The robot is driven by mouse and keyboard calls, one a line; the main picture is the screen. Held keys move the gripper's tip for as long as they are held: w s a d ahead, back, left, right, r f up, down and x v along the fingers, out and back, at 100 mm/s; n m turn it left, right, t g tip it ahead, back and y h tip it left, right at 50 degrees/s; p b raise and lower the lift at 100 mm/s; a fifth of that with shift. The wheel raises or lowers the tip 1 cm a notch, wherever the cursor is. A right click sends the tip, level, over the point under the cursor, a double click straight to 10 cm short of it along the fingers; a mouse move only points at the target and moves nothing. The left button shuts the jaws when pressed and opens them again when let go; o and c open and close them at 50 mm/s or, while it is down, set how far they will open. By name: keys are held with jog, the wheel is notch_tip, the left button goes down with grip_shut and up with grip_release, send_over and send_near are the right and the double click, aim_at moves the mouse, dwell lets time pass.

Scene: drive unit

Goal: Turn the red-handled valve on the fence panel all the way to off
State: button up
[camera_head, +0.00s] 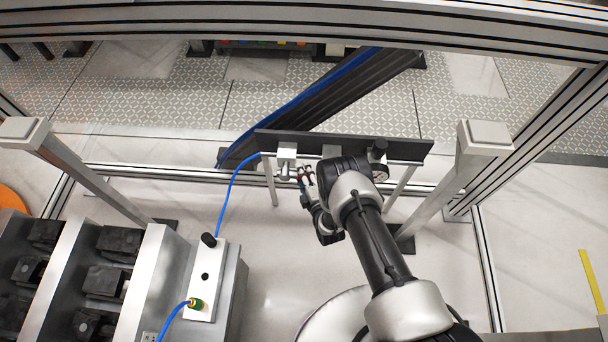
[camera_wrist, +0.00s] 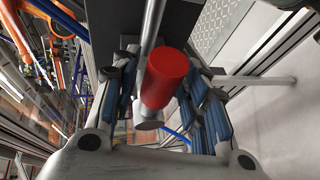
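The valve's red handle (camera_wrist: 165,78) is a short cylinder on a grey metal rod in the wrist view. It lies between the two blue-padded fingers of my gripper (camera_wrist: 162,88). The fingers are apart, with a visible gap at the left finger; the right one is close to the handle, and I cannot tell if it touches. In the head view my gripper (camera_head: 307,177) is at the front of the dark fence panel (camera_head: 400,149), just below a white block (camera_head: 287,151). The handle is mostly hidden there, with only small red specks showing.
A blue hose (camera_head: 230,187) runs from the panel down to a white box with a black knob (camera_head: 208,240) at lower left. Metal fence posts (camera_head: 455,175) stand on both sides. Grey machine blocks with black parts (camera_head: 105,280) fill the lower left. The floor at right is clear.

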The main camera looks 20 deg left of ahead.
grip_shut()
dwell(0.4)
